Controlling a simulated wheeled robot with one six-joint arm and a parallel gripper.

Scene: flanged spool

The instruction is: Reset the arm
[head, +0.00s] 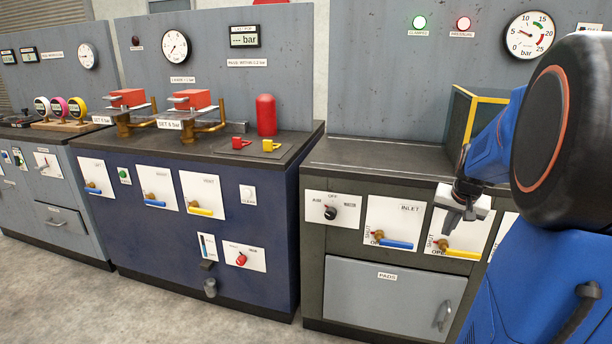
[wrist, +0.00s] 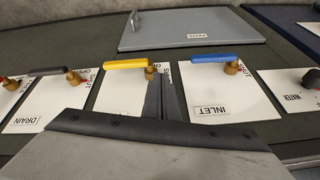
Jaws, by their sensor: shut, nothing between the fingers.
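My gripper (head: 456,216) is at the end of my blue arm on the right of the head view, in front of the grey bench's valve panels. In the wrist view its fingers (wrist: 164,100) are together and empty, pointing between the yellow-handled valve and the blue-handled valve. The yellow valve handle (wrist: 126,64) and blue valve handle (wrist: 221,58) lie beyond the fingers; the blue one sits on the plate marked INLET. In the head view, the yellow handle (head: 462,254) is just below my gripper and the blue handle (head: 397,245) is left of it. I cannot tell if the fingers touch anything.
A closed PADS door (head: 390,292) with a handle is below the valves. A yellow-edged guard (head: 462,115) stands on the bench close to my arm. The blue bench (head: 140,230) to the left carries red-topped fixtures and a red cylinder (head: 266,115). The floor (head: 50,300) is clear at front left.

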